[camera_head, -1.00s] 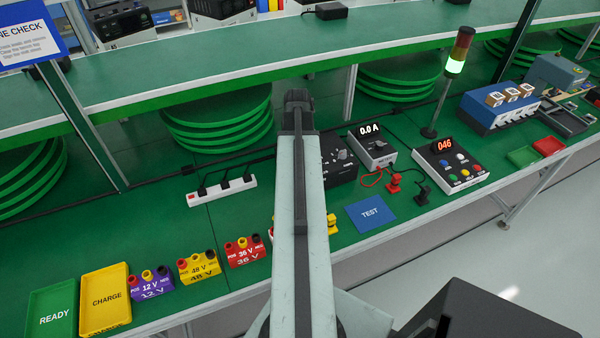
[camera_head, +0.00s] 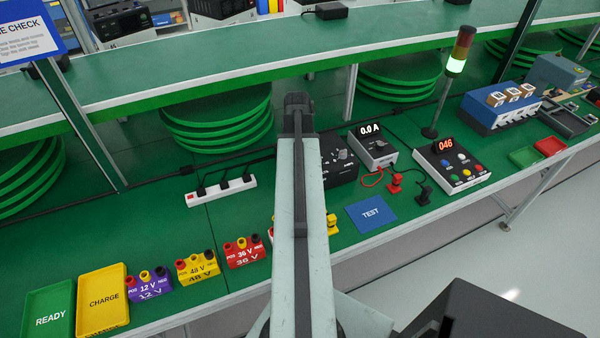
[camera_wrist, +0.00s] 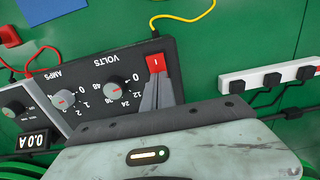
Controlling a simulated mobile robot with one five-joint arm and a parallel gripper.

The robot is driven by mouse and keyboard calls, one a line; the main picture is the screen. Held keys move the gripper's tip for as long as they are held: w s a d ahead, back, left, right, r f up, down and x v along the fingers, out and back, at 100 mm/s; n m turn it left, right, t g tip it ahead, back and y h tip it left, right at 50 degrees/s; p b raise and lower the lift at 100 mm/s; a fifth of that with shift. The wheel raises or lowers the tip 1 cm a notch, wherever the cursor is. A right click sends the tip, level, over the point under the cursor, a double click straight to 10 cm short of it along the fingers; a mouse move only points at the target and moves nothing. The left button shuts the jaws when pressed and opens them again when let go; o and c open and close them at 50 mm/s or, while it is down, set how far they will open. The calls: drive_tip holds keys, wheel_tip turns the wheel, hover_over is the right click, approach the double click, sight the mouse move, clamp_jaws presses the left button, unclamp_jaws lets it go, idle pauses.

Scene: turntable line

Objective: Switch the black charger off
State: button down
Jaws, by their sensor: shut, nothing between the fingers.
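The black charger (camera_head: 340,165) stands on the green bench, partly hidden behind my arm in the head view. In the wrist view the charger (camera_wrist: 118,62) shows a VOLTS dial (camera_wrist: 91,89), an AMPS dial (camera_wrist: 63,99) and a red rocker switch (camera_wrist: 155,63) marked with a white line. My gripper (camera_wrist: 156,84) is shut and empty, with its grey fingertips right at the lower edge of the red switch. I cannot tell whether they touch it. My gripper is hidden in the head view.
A meter (camera_head: 372,148) reading 0.0 A stands beside the charger. A white power strip (camera_head: 221,190) with black plugs is on the other side. A blue TEST mat (camera_head: 371,213), battery packs (camera_head: 198,267) and a yellow CHARGE tray (camera_head: 103,299) lie along the front.

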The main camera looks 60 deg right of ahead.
wheel_tip(320, 180, up, 7)
drive_tip(key=p, duration=0.7)
drive_tip(key=shift+w, duration=0.1)
drive_tip(key=w+a+n, duration=0.6)
drive_tip(key=w+a, duration=1.3)
drive_tip(key=a, duration=0.3)
drive_tip(key=w+a+n, duration=0.1)
drive_tip(key=w+a, duration=0.1)
drive_tip(key=a, duration=2.6)
drive_tip(key=shift+w, duration=0.25)
drive_tip(key=shift+d, duration=0.1)
